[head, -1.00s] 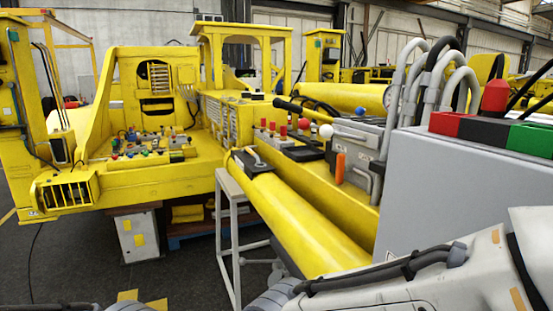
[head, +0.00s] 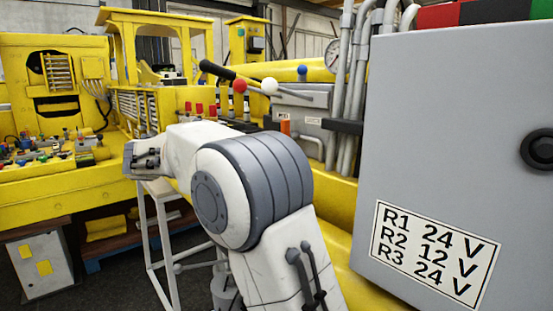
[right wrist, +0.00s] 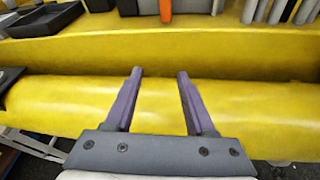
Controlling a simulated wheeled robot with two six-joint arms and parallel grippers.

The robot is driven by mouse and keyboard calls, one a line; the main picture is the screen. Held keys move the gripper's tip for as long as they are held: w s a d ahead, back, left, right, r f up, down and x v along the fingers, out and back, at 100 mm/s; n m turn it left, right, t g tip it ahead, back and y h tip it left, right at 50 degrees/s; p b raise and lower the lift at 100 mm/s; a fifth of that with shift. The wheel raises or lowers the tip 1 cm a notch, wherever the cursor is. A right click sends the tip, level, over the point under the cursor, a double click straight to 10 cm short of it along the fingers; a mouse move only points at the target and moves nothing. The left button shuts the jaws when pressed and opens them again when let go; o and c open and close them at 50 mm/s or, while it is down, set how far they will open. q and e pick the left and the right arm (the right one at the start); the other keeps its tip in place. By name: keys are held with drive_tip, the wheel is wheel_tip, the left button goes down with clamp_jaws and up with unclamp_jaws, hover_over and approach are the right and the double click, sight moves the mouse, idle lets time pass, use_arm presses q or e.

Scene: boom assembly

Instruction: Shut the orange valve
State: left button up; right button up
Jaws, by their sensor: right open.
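The orange valve handle (head: 285,126) is small and stands upright below the grey box in the head view, left of the grey pipes. Its lower end (right wrist: 165,9) shows at the top edge of the right wrist view, and its upper part is cut off there. My right gripper (right wrist: 159,73) is open and empty, in front of the yellow cylinder, with its fingers pointing towards the valve side. The orange handle is well beyond the fingertips and apart from them. My left gripper is not in view.
A yellow cylinder (right wrist: 60,103) and a yellow beam (right wrist: 120,52) lie between my right gripper and the valve. Grey pipes (head: 341,105) rise right of it. A large grey cabinet (head: 440,120) stands at the right. Levers with red and white knobs (head: 269,85) are nearby.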

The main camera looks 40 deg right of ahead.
drive_tip(key=d+r+h, duration=0.1)
drive_tip(key=d, duration=0.4)
drive_tip(key=w+d+r+g+h, duration=0.1)
drive_tip(key=d+r, duration=0.1)
drive_tip(key=d, duration=0.3)
drive_tip(key=w+d+r+g+h, duration=0.1)
drive_tip(key=d+r+h, duration=0.1)
drive_tip(key=d, duration=0.3)
drive_tip(key=shift+r, duration=0.15)
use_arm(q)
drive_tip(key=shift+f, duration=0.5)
use_arm(e)
drive_tip(key=shift+w+d, duration=0.1)
drive_tip(key=shift+d, duration=0.65)
clamp_jaws()
